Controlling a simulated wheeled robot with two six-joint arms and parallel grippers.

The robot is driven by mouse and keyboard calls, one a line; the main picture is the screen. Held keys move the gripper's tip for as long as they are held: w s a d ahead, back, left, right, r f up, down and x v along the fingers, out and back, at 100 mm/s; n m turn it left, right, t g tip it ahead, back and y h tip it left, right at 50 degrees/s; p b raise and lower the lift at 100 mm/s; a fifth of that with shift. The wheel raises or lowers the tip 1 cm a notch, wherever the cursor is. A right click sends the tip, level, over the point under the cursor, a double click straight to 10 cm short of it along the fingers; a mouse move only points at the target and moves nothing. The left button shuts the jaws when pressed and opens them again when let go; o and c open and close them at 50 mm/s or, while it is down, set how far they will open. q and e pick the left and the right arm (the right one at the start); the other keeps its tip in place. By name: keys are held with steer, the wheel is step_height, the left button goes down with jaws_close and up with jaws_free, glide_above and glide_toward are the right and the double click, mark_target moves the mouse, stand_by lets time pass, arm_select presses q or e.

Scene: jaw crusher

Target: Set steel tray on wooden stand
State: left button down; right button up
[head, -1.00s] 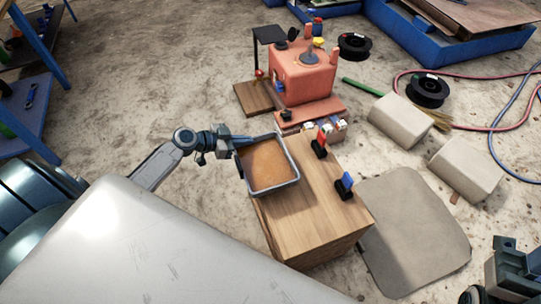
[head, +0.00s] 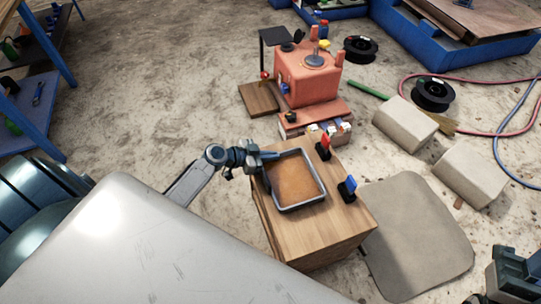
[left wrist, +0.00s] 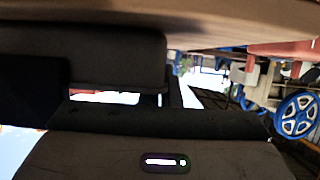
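The steel tray (head: 302,207), a shallow grey-rimmed pan with a brown-orange inside, is over the top of the wooden stand (head: 318,236) in the head view. It looks level and close to the wood; I cannot tell whether it touches. My left gripper (head: 264,160) reaches in from the left and is shut on the tray's left rim. Its fingertips are partly hidden there. In the left wrist view, dark gripper parts (left wrist: 85,60) fill much of the picture. Dark parts at the head view's lower right edge may be my right arm; its fingers are not clear.
Red (head: 323,147) and blue (head: 348,188) handled clamps stand on the stand's right side. The orange jaw crusher (head: 306,80) is behind it. A grey mat (head: 420,235) and pale blocks (head: 405,121) lie to the right.

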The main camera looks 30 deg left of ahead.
arm_select(q)
steer(key=shift+f, duration=0.1)
steer(key=c, duration=1.7)
jaws_free()
